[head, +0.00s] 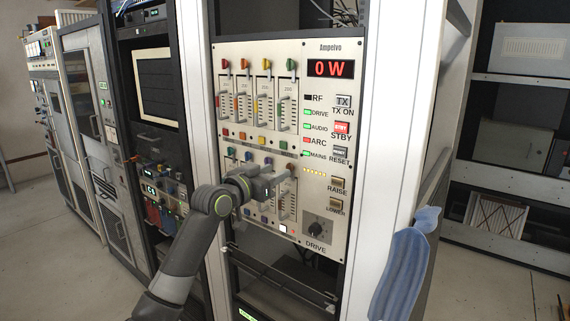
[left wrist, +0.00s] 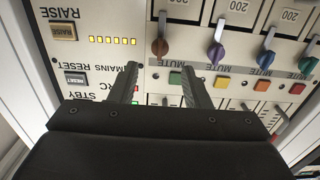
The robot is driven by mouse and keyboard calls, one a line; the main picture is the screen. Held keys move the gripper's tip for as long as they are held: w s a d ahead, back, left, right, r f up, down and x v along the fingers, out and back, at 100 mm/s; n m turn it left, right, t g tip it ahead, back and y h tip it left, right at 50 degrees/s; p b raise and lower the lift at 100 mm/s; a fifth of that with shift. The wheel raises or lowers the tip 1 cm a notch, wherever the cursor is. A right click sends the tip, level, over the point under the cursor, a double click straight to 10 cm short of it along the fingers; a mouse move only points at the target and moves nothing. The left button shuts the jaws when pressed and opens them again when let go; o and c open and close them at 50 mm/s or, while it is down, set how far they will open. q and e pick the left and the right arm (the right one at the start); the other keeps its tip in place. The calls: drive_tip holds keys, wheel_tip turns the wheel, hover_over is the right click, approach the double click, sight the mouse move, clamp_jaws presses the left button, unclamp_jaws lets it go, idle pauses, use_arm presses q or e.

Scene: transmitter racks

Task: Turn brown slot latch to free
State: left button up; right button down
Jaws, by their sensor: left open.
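The brown slot latch (left wrist: 160,46) shows in the left wrist view, where the panel appears upside down. In the head view the brown latch (head: 291,170) is at the right of the panel's lower row, partly hidden by my gripper. My left gripper (head: 274,180) is in front of that row. Its fingers (left wrist: 160,88) are open and empty, one either side of the latch's line, with the latch beyond their tips. My right gripper is not in view.
The Ampelvo panel (head: 313,180) has upper slots with handles, a red 0 W display (head: 331,69), buttons and a drive knob (head: 317,231). White rack posts flank it. A blue glove-like item (head: 403,272) hangs at the right. Open floor lies further right.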

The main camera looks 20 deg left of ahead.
sight(287, 166)
use_arm(q)
drive_tip(key=shift+p+x, duration=0.5)
drive_tip(key=shift+x, duration=2.15)
clamp_jaws()
